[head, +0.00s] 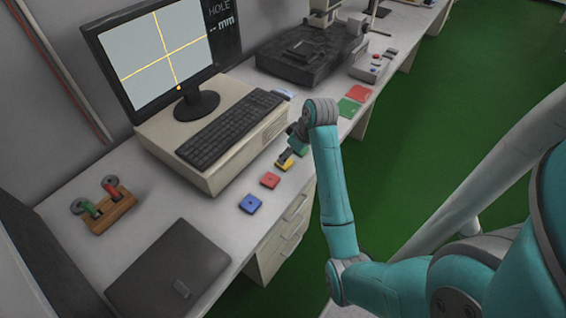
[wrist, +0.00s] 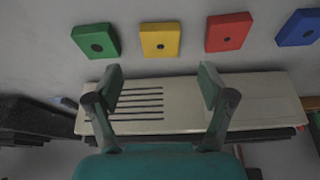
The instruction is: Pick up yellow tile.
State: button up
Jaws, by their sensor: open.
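The yellow tile (wrist: 160,41) is a flat square with a dark round mark in its middle. It lies on the white table between a green tile (wrist: 96,40) and a red tile (wrist: 229,31) in the wrist view. My gripper (wrist: 160,74) is open and empty, its two fingers apart, with the yellow tile lying beyond the gap between them. In the head view, the yellow tile (head: 285,164) is partly hidden by my gripper (head: 287,156), which is close above it. Whether they touch cannot be told.
A blue tile (head: 250,204) lies in the same row, nearer the front. A computer case with a keyboard (head: 230,129) and monitor (head: 155,52) stands close beside the row. A dark laptop (head: 168,270) and a wooden holder (head: 110,213) are at the left. Red and green mats lie farther back.

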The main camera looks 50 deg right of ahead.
jog(key=shift+x, duration=3.05)
jog(key=shift+r, duration=0.1)
jog(key=c, duration=1.2)
jog(key=shift+c, duration=0.2)
jog(key=shift+r, duration=0.1)
